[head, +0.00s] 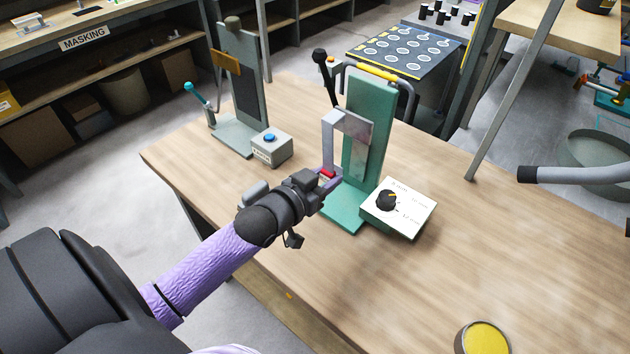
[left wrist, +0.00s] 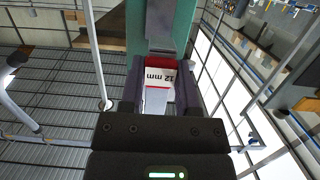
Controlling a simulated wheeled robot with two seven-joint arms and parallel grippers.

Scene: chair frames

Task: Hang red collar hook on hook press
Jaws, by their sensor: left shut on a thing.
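My left gripper (head: 329,182) is shut on the red collar hook (head: 327,172), right in front of the teal press (head: 364,130). In the left wrist view, the hook's white "12 mm" label and red band (left wrist: 160,76) show between the two fingers (left wrist: 160,95). A light grey angled piece (head: 328,145) rises above the red collar and meets the press's front plate. I cannot tell whether it belongs to the hook or the press, nor whether the hook is seated. My right gripper is not in view.
A white dial box (head: 399,207) stands right of the press base. A second, grey press (head: 242,80) and a blue-button box (head: 271,148) stand behind, to the left. A yellow-filled round container (head: 482,338) sits near the front. The table's right front is mostly clear.

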